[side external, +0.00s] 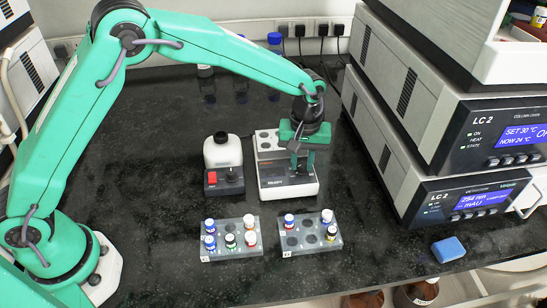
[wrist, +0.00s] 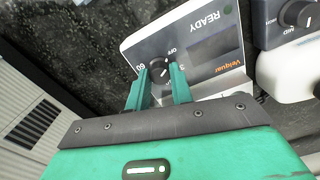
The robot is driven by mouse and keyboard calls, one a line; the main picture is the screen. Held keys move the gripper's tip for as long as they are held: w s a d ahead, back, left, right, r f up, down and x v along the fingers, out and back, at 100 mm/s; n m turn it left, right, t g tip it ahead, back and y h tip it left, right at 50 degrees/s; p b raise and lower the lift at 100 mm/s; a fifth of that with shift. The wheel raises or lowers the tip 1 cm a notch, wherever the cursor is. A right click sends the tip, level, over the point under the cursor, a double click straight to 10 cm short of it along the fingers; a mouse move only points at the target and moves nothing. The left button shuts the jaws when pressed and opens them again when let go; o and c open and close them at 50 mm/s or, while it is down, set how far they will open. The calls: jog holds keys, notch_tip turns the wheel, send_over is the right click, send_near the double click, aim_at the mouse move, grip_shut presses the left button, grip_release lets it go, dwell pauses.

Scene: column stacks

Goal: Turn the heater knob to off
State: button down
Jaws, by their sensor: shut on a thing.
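The heater (side external: 271,146) is a white block with dark round wells on top and a sloping grey front panel (wrist: 200,50). In the wrist view its black knob (wrist: 159,73) sits beside "OFF" and "60" marks; where its pointer aims is too small to tell surely. My gripper (side external: 301,170) reaches down over the heater's front in the side view. In the wrist view the green fingers of my gripper (wrist: 162,80) are on either side of the knob, shut on it and partly hiding it and the scale.
Two vial racks, the left (side external: 230,239) and the right (side external: 310,234), lie in front. Stacked LC modules (side external: 465,195) stand at the right. A blue block (side external: 448,250) lies front right.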

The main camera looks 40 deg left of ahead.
aim_at(301, 164)
dwell(0.4)
jog(key=c, duration=1.2)
grip_release()
jog(key=shift+c, duration=0.2)
jog(key=shift+r, duration=3.9)
jog(key=shift+r, duration=0.1)
